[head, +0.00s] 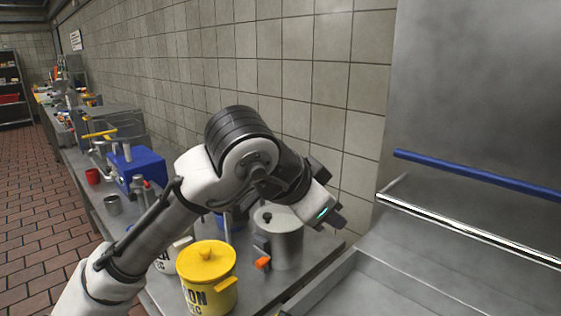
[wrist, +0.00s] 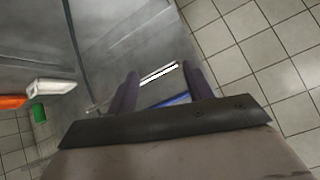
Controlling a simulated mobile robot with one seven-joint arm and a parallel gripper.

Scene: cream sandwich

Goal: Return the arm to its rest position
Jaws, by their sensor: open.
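My arm is raised and bent in the middle of the head view, above the metal counter (head: 275,288). My gripper (head: 335,214) is at the arm's right end, in front of the tiled wall and close above a grey lidded pot. In the wrist view, the two dark fingers of my gripper (wrist: 161,82) stand apart with nothing between them. Behind them show a steel surface and a bright bar.
A yellow lidded canister (head: 207,278) and the grey pot (head: 282,240) stand below my arm. A steel unit with a blue bar (head: 470,174) and a chrome bar (head: 465,228) is at the right. A blue machine (head: 137,168) stands further left. The brick floor (head: 45,215) is clear.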

